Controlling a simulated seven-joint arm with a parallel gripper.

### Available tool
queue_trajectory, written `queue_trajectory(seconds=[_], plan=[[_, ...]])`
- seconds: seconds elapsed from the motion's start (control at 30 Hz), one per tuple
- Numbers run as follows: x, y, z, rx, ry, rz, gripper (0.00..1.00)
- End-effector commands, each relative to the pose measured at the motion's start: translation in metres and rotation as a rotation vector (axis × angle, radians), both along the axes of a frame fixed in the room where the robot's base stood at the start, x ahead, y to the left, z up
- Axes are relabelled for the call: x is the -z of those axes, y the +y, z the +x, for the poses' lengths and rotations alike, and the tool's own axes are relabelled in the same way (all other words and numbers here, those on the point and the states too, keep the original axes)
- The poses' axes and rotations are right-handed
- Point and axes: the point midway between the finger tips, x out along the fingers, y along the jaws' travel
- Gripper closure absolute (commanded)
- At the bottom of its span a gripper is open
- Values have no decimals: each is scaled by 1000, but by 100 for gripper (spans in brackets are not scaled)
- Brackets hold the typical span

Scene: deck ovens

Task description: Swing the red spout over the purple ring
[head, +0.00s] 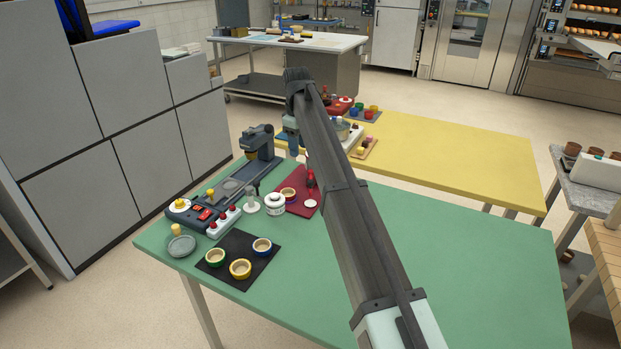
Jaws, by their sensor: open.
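A red spout-like part (311,181) stands on the dark red mat (302,208), just left of my arm, with a small white disc (310,203) below it. A tan ring-shaped cup (288,193) is on the same mat, left of the red part. Its rim colour is too small to tell, so I cannot say whether it is the purple ring. My gripper (294,154) hangs beneath the far end of my arm, open, above and behind the mat. It looks apart from the red part; its fingertips are hard to make out.
A black mat (240,279) holds cups rimmed green, yellow and blue. A switch panel (202,214), a dark grey machine (262,142) and a white jar (274,204) stand nearby. The right of the green table (470,260) is clear. A yellow table (460,160) adjoins behind.

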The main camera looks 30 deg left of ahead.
Motion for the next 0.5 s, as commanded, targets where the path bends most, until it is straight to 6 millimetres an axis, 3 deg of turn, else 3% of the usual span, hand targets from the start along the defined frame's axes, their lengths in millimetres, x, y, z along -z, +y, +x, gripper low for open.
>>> queue_trajectory(seconds=[0.1,0.23,0.5], plan=[[-12,-24,10,-26,39,-16,50],[-14,-34,13,-40,58,-24,50],[16,-35,12,-41,60,-25,50]])
